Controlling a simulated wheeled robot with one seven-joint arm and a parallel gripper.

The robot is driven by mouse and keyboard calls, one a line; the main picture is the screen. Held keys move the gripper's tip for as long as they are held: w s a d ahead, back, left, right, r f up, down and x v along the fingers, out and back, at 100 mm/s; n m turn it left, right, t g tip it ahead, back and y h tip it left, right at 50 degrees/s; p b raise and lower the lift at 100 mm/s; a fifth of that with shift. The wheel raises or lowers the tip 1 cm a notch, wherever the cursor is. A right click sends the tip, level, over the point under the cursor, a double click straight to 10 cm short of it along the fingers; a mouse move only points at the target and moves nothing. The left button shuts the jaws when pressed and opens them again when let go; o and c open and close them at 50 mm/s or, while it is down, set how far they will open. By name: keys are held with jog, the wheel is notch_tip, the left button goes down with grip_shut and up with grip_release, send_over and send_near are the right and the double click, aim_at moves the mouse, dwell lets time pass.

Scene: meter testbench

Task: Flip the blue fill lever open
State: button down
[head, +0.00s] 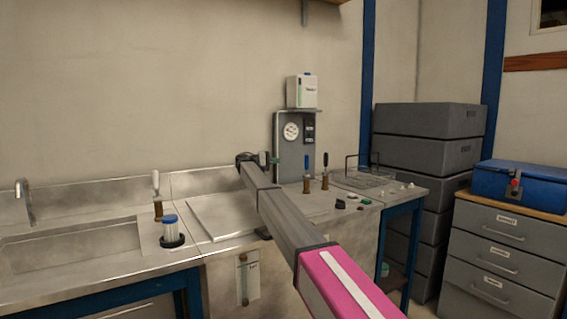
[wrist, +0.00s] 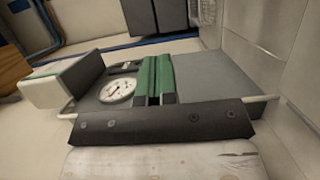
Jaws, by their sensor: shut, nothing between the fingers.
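The blue fill lever (head: 306,162) stands upright on a brass valve body on the bench, in front of the grey gauge panel. I do not make it out in the wrist view. My gripper (head: 267,159) is left of the lever in the head view, at about the height of its handle and apart from it. In the wrist view its green-padded fingers (wrist: 154,66) are shut together and empty, with the panel's round gauge (wrist: 117,90) beside them.
A dark-handled lever (head: 325,162) stands close right of the blue one. A white-handled lever (head: 156,184) and a blue-topped cylinder (head: 171,228) are by the sink. A wire rack (head: 366,177) and small knobs occupy the bench's right. A white box (head: 302,91) tops the panel.

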aim_at(307, 167)
jog(key=d, duration=1.1)
jog(key=shift+w+d, duration=0.4)
jog(key=shift+s+d, duration=0.1)
jog(key=shift+s+d+m, duration=0.1)
jog(key=shift+m, duration=0.3)
